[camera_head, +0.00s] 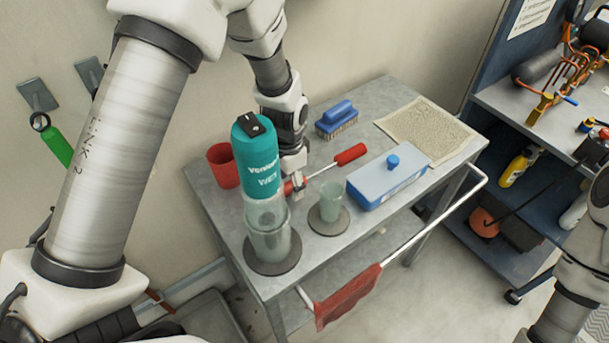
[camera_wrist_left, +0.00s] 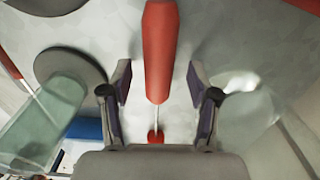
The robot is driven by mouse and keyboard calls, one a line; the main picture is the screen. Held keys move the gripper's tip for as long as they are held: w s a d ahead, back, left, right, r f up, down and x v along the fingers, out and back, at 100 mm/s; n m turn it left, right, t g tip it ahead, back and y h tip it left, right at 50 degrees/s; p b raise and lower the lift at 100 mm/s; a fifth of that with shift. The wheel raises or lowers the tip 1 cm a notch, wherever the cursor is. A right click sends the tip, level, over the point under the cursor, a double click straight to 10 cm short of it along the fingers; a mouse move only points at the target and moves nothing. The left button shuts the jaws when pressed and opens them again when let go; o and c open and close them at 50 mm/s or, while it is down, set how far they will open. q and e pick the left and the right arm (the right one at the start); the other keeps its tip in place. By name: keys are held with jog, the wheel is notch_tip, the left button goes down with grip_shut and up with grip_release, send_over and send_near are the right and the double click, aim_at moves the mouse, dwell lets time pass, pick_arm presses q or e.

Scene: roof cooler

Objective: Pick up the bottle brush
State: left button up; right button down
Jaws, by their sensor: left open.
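The bottle brush lies on the grey cart top; its red handle (camera_head: 288,188) is partly hidden by my left gripper, and a thin rod leads to a red far end (camera_head: 350,154). In the left wrist view, the red handle (camera_wrist_left: 160,50) lies between the spread fingers, with visible gaps on both sides. My left gripper (camera_head: 298,190) is open over the handle; it also shows in the left wrist view (camera_wrist_left: 160,95). My right gripper is not in view; only part of my right arm shows at the right edge.
A teal bottle (camera_head: 258,160) stands close in front of the left gripper.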

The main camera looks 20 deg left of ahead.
pick_arm(q)
jog(key=shift+f, duration=0.3)
jog(key=shift+d+r, duration=0.1)
jog(key=shift+c, duration=0.4)
grip_shut()
